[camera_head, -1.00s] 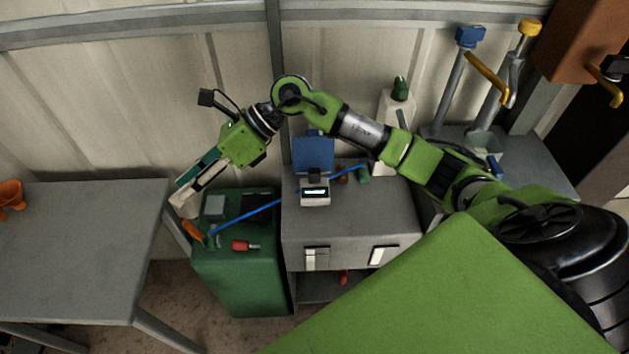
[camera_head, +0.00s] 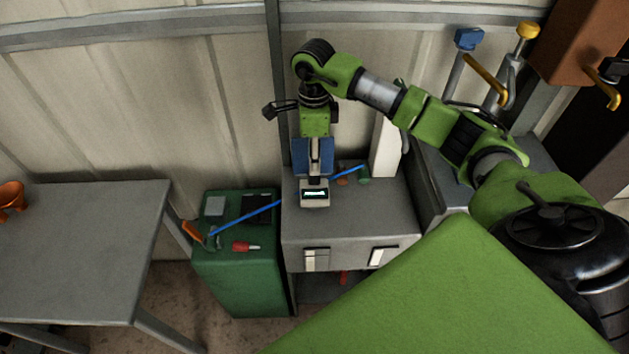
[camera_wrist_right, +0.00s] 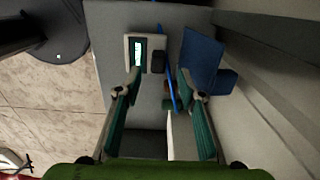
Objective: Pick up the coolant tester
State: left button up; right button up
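The small white device with a lit display, which looks like the coolant tester (camera_head: 315,194), stands on the grey cabinet. My right gripper (camera_head: 315,172) points down just behind and above it in the head view, in front of a blue box. In the right wrist view the tester (camera_wrist_right: 131,56) shows beyond the fingertips, nearer the left finger. My right gripper (camera_wrist_right: 160,76) is open there, with its fingers spread wide and nothing held. My left gripper is not in view.
The blue box (camera_wrist_right: 203,58) stands close beside the right finger. A long blue rod (camera_head: 246,217) crosses from the green cabinet (camera_head: 243,285) behind the tester. A red-handled tool (camera_head: 241,246) lies on the green cabinet. The grey cabinet's front top (camera_head: 350,222) is clear.

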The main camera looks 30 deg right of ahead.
aim_at(315, 188)
jog(key=shift+s+a+f+p, duration=0.1)
jog(key=shift+f+p, duration=0.25)
jog(key=shift+f, duration=1.2)
jog(key=shift+a+f+p, duration=0.1)
jog(key=shift+f+p, duration=0.2)
jog(key=shift+f, duration=1.2)
jog(key=shift+d, duration=0.1)
grip_shut()
